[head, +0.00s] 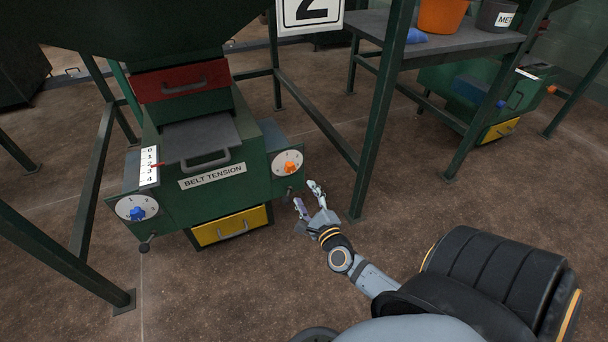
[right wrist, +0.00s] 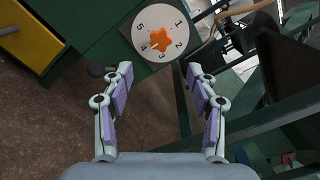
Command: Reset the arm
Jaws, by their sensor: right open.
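My right gripper (head: 307,194) is open and empty in the head view, just right of the green machine (head: 226,166). In the right wrist view my right gripper (right wrist: 158,75) shows its two fingers apart, with purple pads and nothing between them. The orange knob (head: 289,167) on its white numbered dial sits on the machine's right side, up and left of the fingertips. In the right wrist view the orange knob (right wrist: 160,41) is beyond the fingertips, apart from them. My left gripper is not in view.
The machine also carries a blue knob (head: 137,213), a yellow drawer (head: 231,226), a red drawer (head: 181,82) and a 0–4 scale (head: 149,166). A green frame post (head: 381,120) stands close right of my gripper. A grey shelf (head: 450,42) holds an orange bucket (head: 441,14).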

